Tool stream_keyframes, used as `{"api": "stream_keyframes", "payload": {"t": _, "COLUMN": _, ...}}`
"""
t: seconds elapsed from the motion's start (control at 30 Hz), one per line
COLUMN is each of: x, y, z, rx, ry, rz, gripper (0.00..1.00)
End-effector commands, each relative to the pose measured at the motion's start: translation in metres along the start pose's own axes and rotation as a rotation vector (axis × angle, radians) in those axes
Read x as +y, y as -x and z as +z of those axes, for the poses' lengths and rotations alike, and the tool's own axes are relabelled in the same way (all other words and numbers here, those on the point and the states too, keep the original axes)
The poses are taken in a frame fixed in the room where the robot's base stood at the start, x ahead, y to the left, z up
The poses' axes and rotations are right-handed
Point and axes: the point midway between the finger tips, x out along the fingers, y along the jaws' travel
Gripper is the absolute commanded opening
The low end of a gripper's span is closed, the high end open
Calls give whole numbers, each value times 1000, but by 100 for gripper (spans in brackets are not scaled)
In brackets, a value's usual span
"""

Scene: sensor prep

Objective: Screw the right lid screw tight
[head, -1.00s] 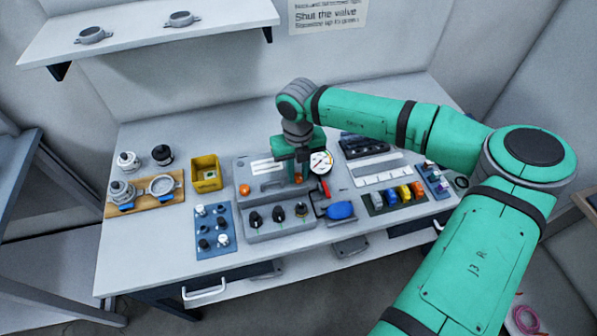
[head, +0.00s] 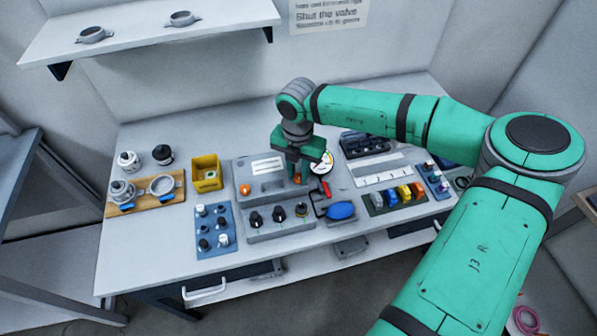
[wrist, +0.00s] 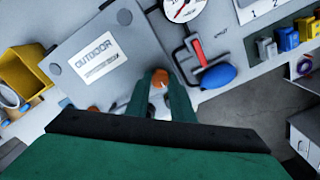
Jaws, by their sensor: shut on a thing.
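The grey sensor box with a flat lid (head: 247,175) and a white label stands on the bench; in the wrist view the lid (wrist: 120,75) reads OUTDOOR. The right lid screw (head: 297,180) has an orange head and sits at the lid's front right corner. My gripper (wrist: 160,84) points down over it, with its fingers shut on the orange head (wrist: 160,76). The screw's shank and seat are hidden. The left lid screw (head: 245,189), also orange, is at the front left corner and partly shows in the wrist view (wrist: 93,109).
Black knobs (head: 278,214) stand in front of the box. To the right are a round gauge (head: 325,158), a red-handled clamp (head: 325,188) and a blue oval object (head: 340,210). A yellow bin (head: 206,174) and a blue mat (head: 215,230) with small parts lie left.

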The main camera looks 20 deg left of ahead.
Motion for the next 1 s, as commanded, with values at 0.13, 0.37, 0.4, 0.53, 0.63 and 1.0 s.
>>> {"api": "stream_keyframes", "payload": {"t": 0.13, "x": 0, "y": 0, "z": 0, "rx": 0, "ry": -20, "rz": 0, "gripper": 0}}
{"api": "stream_keyframes", "payload": {"t": 0.37, "x": 0, "y": 0, "z": 0, "rx": 0, "ry": -26, "rz": 0, "gripper": 0}}
{"api": "stream_keyframes", "payload": {"t": 0.4, "x": 0, "y": 0, "z": 0, "rx": 0, "ry": -25, "rz": 0, "gripper": 0}}
{"api": "stream_keyframes", "payload": {"t": 0.53, "x": 0, "y": 0, "z": 0, "rx": 0, "ry": -25, "rz": 0, "gripper": 0}}
{"api": "stream_keyframes", "payload": {"t": 0.63, "x": 0, "y": 0, "z": 0, "rx": 0, "ry": -25, "rz": 0, "gripper": 40}}
{"api": "stream_keyframes", "payload": {"t": 1.0, "x": 0, "y": 4, "z": 0, "rx": -1, "ry": -25, "rz": 0, "gripper": 40}}
